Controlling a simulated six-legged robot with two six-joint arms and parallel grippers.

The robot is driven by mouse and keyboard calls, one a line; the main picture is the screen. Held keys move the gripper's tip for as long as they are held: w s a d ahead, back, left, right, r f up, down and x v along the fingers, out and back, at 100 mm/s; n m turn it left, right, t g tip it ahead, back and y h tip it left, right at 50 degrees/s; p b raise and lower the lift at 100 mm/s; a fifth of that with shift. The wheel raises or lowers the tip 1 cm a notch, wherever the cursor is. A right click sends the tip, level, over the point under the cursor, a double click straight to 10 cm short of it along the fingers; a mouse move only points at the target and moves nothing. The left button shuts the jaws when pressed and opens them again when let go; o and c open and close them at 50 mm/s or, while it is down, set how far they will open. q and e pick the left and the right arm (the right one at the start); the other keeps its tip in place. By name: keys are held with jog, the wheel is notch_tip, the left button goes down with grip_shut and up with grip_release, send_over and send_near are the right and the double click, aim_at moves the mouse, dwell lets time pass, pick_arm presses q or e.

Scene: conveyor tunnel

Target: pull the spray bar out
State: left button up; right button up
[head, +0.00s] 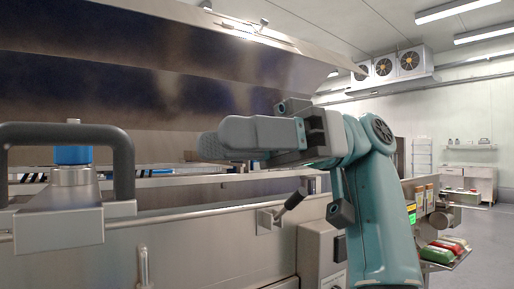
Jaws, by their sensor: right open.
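A dark U-shaped handle (124,165) stands on a steel block (58,228) at the left, close to me. A blue collar (72,154) on a steel fitting sits inside the handle; I cannot tell for sure whether this is the end of the spray bar. My right gripper (222,140) is open and empty, with its grey fingers pointing left. It is in front of the tunnel opening, to the right of the handle and apart from it. My left gripper is not in view.
A raised steel hood (160,75) hangs above the tunnel. A long rail (180,228) runs along the tunnel's front wall. A lever with a black grip (294,199) sticks out below my right gripper. A tray with red and green packs (445,250) is at the lower right.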

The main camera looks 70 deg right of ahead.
jog(key=shift+p+v, duration=0.35)
jog(key=shift+v, duration=0.75)
